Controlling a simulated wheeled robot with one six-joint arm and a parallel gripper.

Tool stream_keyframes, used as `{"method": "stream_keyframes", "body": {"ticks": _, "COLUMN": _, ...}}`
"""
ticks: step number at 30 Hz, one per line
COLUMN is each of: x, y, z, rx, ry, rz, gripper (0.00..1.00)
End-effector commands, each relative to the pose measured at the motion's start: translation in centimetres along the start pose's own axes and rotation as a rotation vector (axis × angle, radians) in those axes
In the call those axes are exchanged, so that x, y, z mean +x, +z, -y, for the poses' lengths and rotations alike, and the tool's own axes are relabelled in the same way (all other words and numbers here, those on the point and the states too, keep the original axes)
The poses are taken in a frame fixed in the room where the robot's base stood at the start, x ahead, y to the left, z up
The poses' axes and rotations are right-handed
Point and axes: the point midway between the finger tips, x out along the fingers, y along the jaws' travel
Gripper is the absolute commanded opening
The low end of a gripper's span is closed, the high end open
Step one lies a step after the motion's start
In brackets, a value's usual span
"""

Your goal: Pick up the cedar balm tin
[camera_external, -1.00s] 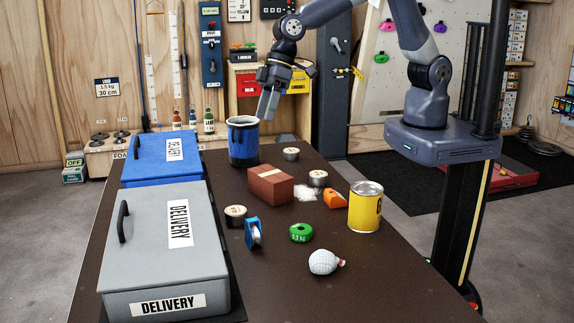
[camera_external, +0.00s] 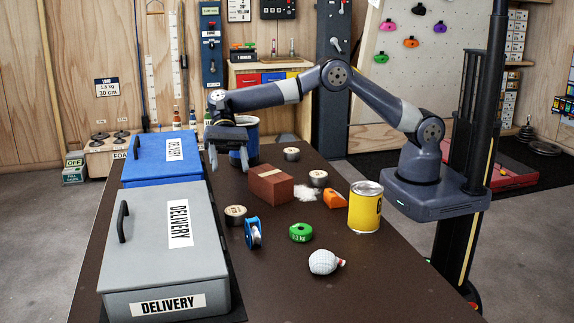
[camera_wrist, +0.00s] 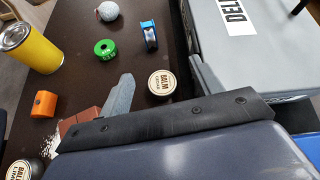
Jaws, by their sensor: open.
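A small round tin with a pale lid (camera_wrist: 162,83) lies on the dark table in the wrist view; its lid reads BALM, and the small print below looks like CEDAR. In the external view this tin (camera_external: 235,215) sits between the grey box and the blue spool. My gripper (camera_external: 229,160) is open and empty, pointing down, above and behind the tin near the blue box. In the wrist view the tin shows between the two fingers of my gripper (camera_wrist: 162,70), apart from both. Two similar tins stand farther back, one by the brick (camera_external: 318,178) and one behind it (camera_external: 291,153).
The grey delivery box (camera_external: 150,255) stands close left of the tin, the blue delivery box (camera_external: 160,172) behind it. A blue spool (camera_external: 253,232) is close right. A red-brown brick (camera_external: 270,187), green ring (camera_external: 301,232), yellow can (camera_external: 365,207) and white ball (camera_external: 323,262) stand rightward.

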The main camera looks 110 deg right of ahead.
Motion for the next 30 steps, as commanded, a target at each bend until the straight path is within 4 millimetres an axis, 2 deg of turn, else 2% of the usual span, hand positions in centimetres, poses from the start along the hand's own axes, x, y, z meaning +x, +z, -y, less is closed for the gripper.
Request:
{"method": "stream_keyframes", "body": {"ticks": 1, "x": 0.3, "y": -1.5, "z": -0.1, "rx": 0.047, "ry": 0.004, "rz": 0.042, "gripper": 0.62}}
{"method": "stream_keyframes", "body": {"ticks": 10, "x": -0.4, "y": -2.4, "z": -0.2, "rx": 0.177, "ry": 0.042, "rz": 0.160, "gripper": 0.62}}
{"method": "stream_keyframes", "body": {"ticks": 22, "x": 3.6, "y": -8.8, "z": -1.6, "rx": 0.178, "ry": 0.041, "rz": 0.159, "gripper": 0.62}}
{"method": "stream_keyframes", "body": {"ticks": 25, "x": 5.0, "y": -8.2, "z": -1.5, "rx": 0.175, "ry": 0.041, "rz": 0.159, "gripper": 0.62}}
{"method": "stream_keyframes", "body": {"ticks": 30, "x": 6.0, "y": -8.0, "z": -1.6, "rx": 0.175, "ry": 0.041, "rz": 0.158, "gripper": 0.62}}
